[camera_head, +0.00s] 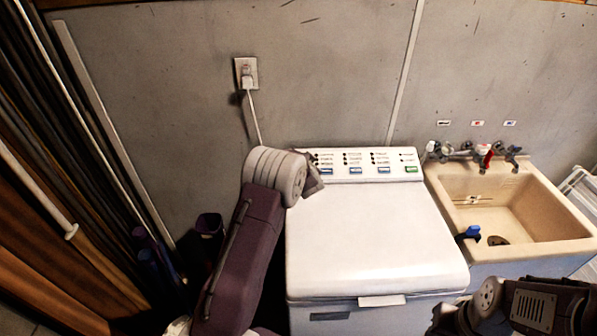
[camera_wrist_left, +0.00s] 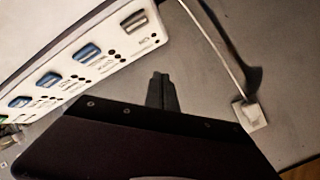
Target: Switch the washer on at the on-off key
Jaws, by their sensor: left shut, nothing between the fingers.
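The white washer (camera_head: 375,235) stands in the middle of the head view with its lid down. Its control panel (camera_head: 368,160) runs along the back, with blue keys and a green key (camera_head: 411,169) at the right end. The left wrist view shows the panel upside down, with a grey key (camera_wrist_left: 135,21) at the end nearest my gripper. My arm hides that end in the head view. I cannot read which key is on-off. My left gripper (camera_head: 315,181) is shut and empty by the panel's left end; its fingers (camera_wrist_left: 162,91) appear apart from the keys. My right gripper (camera_head: 442,321) is low at the right, its jaws unclear.
A beige sink (camera_head: 583,226) with taps (camera_head: 485,152) adjoins the washer's right side, with a blue object (camera_head: 470,234) at its near left corner. A wall outlet (camera_head: 246,73) with a plugged-in white cord is behind my left arm. Boards and poles lean at the left. The washer lid is clear.

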